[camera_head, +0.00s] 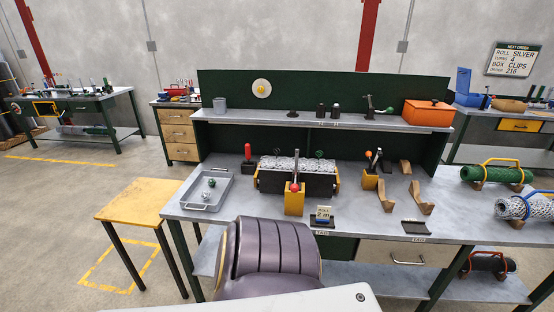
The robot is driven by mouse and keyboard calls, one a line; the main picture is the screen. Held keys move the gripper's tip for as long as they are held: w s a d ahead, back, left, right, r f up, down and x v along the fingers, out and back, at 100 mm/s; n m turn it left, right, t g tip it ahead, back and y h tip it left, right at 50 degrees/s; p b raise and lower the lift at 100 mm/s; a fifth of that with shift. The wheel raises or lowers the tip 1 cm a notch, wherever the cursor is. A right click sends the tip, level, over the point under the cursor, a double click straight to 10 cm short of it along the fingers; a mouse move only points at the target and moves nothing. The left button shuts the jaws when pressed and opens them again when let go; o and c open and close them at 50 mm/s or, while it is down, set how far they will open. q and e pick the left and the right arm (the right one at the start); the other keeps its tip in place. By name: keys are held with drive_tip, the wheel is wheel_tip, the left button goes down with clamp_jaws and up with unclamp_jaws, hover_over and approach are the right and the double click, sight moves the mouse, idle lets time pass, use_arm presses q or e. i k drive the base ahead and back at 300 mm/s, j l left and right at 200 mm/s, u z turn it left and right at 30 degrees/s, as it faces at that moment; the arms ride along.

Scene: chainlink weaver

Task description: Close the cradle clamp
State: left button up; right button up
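The cradle (265,184) is a dark holder with yellow end parts in the middle of the workbench. A silver mesh roll (284,163) lies across it. At its front is a yellow block (294,205) with a red knob (294,187) and a grey lever (296,164) that stands roughly upright. This looks like the cradle clamp, but I cannot tell whether it is open or closed. Neither of my grippers is in view.
A yellow-based tool (370,180) and wooden supports (386,197) are to the right. A yellow-topped table (140,197) is at left.

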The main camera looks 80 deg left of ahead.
sight(294, 188)
drive_tip(key=u, duration=2.5)
